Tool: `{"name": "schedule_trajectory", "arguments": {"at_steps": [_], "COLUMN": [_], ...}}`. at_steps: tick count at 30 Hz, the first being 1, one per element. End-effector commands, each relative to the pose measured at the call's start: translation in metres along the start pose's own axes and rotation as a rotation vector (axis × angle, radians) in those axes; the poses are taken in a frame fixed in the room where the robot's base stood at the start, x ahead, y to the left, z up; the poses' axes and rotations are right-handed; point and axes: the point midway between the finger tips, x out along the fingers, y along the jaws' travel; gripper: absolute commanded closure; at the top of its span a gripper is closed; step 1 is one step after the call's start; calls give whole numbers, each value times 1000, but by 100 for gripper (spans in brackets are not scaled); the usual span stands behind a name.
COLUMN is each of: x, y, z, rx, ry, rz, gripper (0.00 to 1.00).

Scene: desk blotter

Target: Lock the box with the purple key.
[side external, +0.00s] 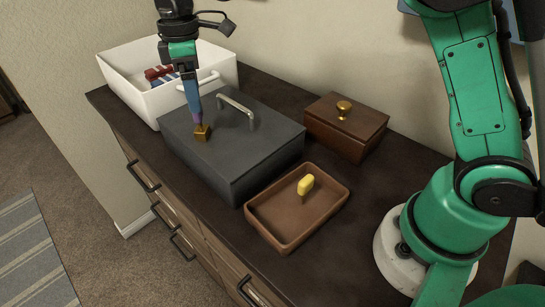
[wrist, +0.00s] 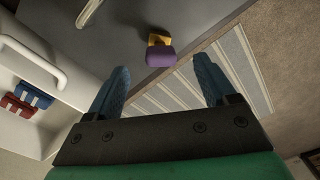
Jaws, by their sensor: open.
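The dark grey box (side external: 240,150) has its lid down and a metal handle on top. A gold lock (side external: 202,132) sits on its lid near the left edge; it also shows in the wrist view (wrist: 158,39). The purple key (wrist: 160,56) is at the gold lock and appears to be inserted, with its purple head up; how deep it sits and its turn cannot be told. My gripper (side external: 196,108) points down over the lock. In the wrist view its blue fingers are open, one on each side of the purple head, with visible gaps.
A white bin (side external: 120,75) with red and blue items stands behind the box. A brown tray (side external: 265,233) holding a yellow object (side external: 306,184) is in front. A wooden box (side external: 360,125) with a gold knob is at right. The dresser's edge runs along the left.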

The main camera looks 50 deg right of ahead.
Motion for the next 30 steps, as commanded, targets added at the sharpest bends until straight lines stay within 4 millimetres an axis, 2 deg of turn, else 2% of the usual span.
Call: {"name": "schedule_trajectory", "arguments": {"at_steps": [10,17,30], "x": [0,-15,34], "y": [0,-3,-1], "z": [0,-1,-1], "rx": [4,173,174], "ry": [0,3,4], "rz": [1,34,35], "gripper": [21,21,21]}}
